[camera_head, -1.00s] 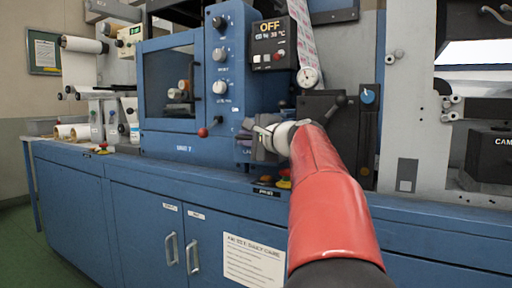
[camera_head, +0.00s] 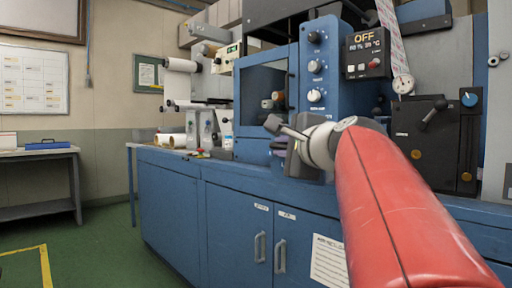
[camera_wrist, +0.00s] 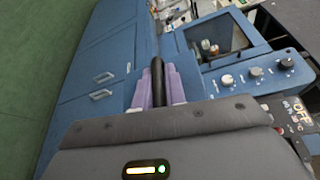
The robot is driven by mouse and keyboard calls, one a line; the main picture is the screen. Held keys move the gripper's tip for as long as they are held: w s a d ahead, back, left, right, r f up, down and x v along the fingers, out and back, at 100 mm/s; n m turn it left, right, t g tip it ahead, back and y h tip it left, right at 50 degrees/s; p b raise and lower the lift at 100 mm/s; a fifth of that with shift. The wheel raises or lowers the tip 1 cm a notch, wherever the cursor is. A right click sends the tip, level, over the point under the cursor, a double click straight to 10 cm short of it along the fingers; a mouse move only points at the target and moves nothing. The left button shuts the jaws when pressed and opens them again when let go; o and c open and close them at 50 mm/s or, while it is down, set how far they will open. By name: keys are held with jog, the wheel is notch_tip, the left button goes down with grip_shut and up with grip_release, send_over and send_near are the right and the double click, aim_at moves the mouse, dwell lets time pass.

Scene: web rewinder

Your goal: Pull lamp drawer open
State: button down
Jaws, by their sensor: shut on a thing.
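My gripper (camera_head: 281,146) is in front of the blue machine (camera_head: 252,150), below its dark window. In the wrist view its purple finger pads (camera_wrist: 158,88) are shut on a black bar handle (camera_wrist: 158,72). A plain blue face (camera_wrist: 139,92) shows beside and behind the bar; it seems to be the lamp drawer's front. No lamp label is readable. How far the drawer stands out of the machine I cannot tell. My wrist and red arm hide that part of the machine in the head view.
Blue lower cabinet doors with pale handles (camera_head: 280,256) stand below the worktop. A control panel reading OFF (camera_head: 366,52) and a dark lever plate (camera_head: 433,140) are to the right. Green floor (camera_head: 90,245) is open at left, with a grey side table (camera_head: 40,160) by the wall.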

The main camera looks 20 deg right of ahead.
jog(key=shift+s+a+f, duration=0.2)
jog(key=shift+s+a, duration=0.05)
jog(key=shift+a, duration=0.4)
jog(key=shift+s+a+f, duration=0.15)
jog(key=shift+s+a, duration=0.1)
jog(key=shift+a, duration=0.4)
jog(key=c, duration=1.6)
grip_release()
jog(key=shift+o, duration=0.6)
jog(key=shift+r, duration=0.15)
jog(key=shift+s+r, duration=0.1)
